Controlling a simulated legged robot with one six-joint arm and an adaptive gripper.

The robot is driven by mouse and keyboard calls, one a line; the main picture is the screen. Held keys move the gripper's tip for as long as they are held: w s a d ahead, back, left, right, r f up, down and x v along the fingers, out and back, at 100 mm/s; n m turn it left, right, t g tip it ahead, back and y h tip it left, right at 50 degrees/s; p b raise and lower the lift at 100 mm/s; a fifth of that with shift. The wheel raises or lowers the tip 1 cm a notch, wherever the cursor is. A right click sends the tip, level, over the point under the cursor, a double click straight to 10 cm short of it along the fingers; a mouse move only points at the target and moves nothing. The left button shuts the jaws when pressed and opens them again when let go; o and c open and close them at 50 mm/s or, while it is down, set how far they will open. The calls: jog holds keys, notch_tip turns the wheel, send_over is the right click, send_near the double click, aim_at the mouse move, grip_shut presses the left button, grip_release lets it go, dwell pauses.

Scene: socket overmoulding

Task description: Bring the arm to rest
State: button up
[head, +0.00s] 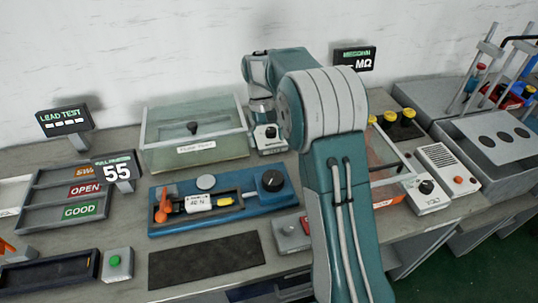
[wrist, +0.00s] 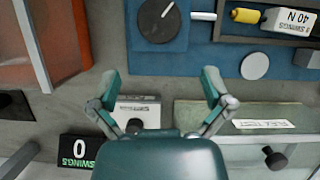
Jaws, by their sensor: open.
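My arm (head: 335,115) is raised and bent over the bench, its forearm reaching toward the back wall. My gripper (wrist: 160,85) shows in the wrist view with its two fingers spread apart and nothing between them. It is above the bench, near a small white labelled box (wrist: 140,108) and the blue fixture (wrist: 200,65). In the head view the fingers cannot be made out clearly; the wrist (head: 260,85) is beside the clear-lidded test box.
The clear-lidded box (head: 165,130) stands left of the wrist. The blue fixture (head: 165,222) holds a part labelled 40 N. A sorting tray (head: 72,192) lies left. An orange-framed station (head: 388,185) and grey trough (head: 490,140) stand right. A dark mat (head: 205,262) is bare.

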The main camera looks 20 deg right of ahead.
jog(key=shift+w+r, duration=0.15)
jog(key=shift+r, duration=0.25)
jog(key=s+r+t, duration=0.5)
jog(key=s+r, duration=0.7)
jog(key=s+t, duration=0.5)
jog(key=s, duration=1.1)
jog(key=shift+d+f+m, duration=0.25)
jog(key=shift+f+m, duration=0.15)
